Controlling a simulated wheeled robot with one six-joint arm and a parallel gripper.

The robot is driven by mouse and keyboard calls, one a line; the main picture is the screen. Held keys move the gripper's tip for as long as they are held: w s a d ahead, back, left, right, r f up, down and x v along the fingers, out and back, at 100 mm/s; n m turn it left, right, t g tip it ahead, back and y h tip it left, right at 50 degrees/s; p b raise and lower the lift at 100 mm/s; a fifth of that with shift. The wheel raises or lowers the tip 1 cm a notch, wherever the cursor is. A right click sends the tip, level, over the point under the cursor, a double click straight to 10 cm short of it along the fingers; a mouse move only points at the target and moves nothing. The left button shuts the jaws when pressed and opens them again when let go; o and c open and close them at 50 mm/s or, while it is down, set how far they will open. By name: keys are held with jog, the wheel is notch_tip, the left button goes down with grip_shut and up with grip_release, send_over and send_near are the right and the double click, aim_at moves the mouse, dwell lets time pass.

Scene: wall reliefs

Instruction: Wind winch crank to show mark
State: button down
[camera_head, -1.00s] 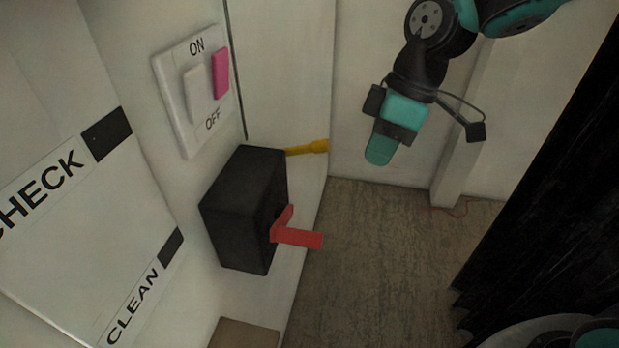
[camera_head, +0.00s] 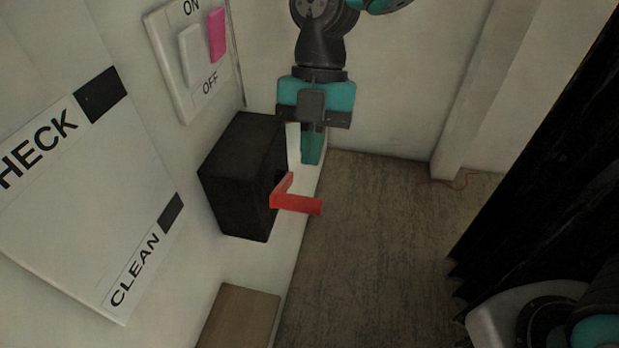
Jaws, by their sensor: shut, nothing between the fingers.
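The winch is a black box (camera_head: 243,178) fixed to the white wall. A red crank (camera_head: 297,196) sticks out from its right face, with its handle pointing right. My gripper (camera_head: 312,148) is shut and empty, pointing down. In the picture it is just above the crank handle and right of the box, with a small gap to the crank. I cannot tell its depth relative to the handle. No mark on the winch shows from this angle.
A switch plate (camera_head: 196,55) with white and pink rockers, lettered ON and OFF, is above the box. A white panel (camera_head: 75,240) reads CHECK and CLEAN. A brown block (camera_head: 238,318) sits low on the wall. The floor (camera_head: 370,260) right of the crank is clear; a black surface (camera_head: 535,150) bounds the right.

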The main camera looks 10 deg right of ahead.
aim_at(308, 199)
jog(key=shift+w+p+x, duration=0.15)
jog(key=shift+p+x, duration=0.3)
jog(key=shift+x, duration=0.9)
jog(key=shift+w+p+x, duration=0.1)
jog(key=shift+p+x, duration=0.35)
jog(key=shift+x, duration=0.9)
jog(key=shift+f, duration=0.2)
jog(key=shift+s+f+t+b, duration=0.15)
jog(key=shift+s+t+b, duration=0.2)
jog(key=shift+b, duration=0.4)
jog(key=shift+f, duration=0.1)
